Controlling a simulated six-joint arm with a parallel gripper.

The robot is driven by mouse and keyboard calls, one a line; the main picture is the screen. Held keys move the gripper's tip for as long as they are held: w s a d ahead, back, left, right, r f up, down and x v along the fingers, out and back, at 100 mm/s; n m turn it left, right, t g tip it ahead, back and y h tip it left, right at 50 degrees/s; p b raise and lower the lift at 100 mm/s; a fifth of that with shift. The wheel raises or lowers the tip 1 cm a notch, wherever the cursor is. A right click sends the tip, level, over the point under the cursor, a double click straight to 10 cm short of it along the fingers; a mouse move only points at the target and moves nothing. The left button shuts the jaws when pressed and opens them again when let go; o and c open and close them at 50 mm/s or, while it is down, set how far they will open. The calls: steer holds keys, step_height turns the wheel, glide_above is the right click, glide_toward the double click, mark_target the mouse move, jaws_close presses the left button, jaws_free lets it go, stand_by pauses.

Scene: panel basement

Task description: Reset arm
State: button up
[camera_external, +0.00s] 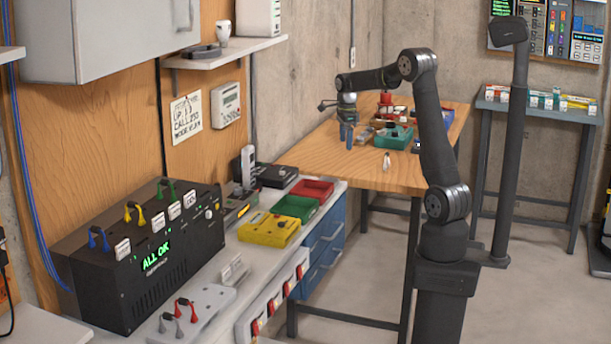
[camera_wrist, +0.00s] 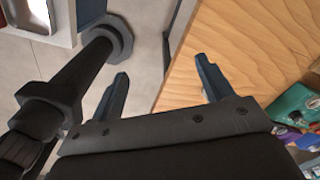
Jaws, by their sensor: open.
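My arm stands folded on its dark pedestal in the external view, with the upper links bent over toward the wooden table. My gripper (camera_external: 347,136) points down in front of the table's left part, with blue fingers. In the wrist view my gripper (camera_wrist: 165,90) shows two dark blue fingers spread well apart, with nothing between them but floor and the table edge. It is open and empty. The wooden table (camera_external: 340,165) shows below and behind the gripper, and its top (camera_wrist: 250,45) fills the right of the wrist view.
A teal box (camera_external: 393,137) and small items sit on the table. A black panel box (camera_external: 150,255) with coloured clips, a yellow box (camera_external: 268,229), a green tray (camera_external: 296,207) and a red tray (camera_external: 313,188) stand on the left bench. The floor (camera_external: 520,300) at right is clear.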

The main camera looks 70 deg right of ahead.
steer(key=w+a+n, duration=0.2)
steer(key=w+a, duration=0.2)
steer(key=a, duration=0.5)
steer(key=w+a+r+n, duration=0.1)
steer(key=w+a, duration=0.3)
steer(key=a, duration=0.6)
steer(key=shift+w+r+n, duration=0.2)
steer(key=shift+r+n, duration=0.05)
steer(key=shift+n, duration=0.65)
steer(key=o, duration=0.6)
